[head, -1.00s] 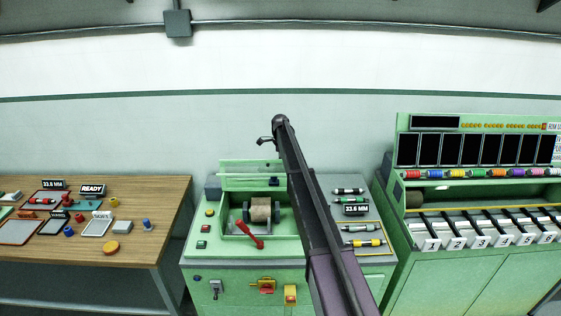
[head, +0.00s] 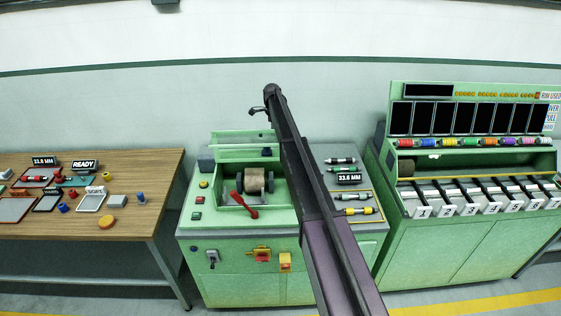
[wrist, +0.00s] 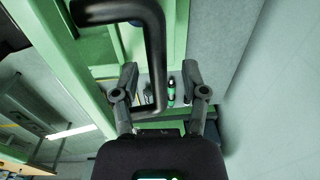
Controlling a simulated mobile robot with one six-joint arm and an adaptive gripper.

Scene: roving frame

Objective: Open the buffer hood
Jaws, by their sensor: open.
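The green buffer machine (head: 240,240) stands in the middle of the head view. Its brown wheel (head: 254,182) sits in an open-looking recess with a red lever (head: 239,204) in front. A green panel (head: 232,152) rises behind the wheel; I cannot tell whether it is the hood. In the wrist view a thick black bent handle (wrist: 154,50) is close to the camera, against a green edge. My gripper (wrist: 159,68) is open, with part of the handle showing between its fingers, nearer the left one. I cannot tell whether they touch. My arm hides part of the machine in the head view.
A wooden table (head: 140,225) with small parts and trays is at the left. A green cabinet (head: 460,240) with coloured spools and numbered slots is at the right. Several cylindrical parts lie on the machine's right-hand top (head: 335,145). Gaps of floor separate the three.

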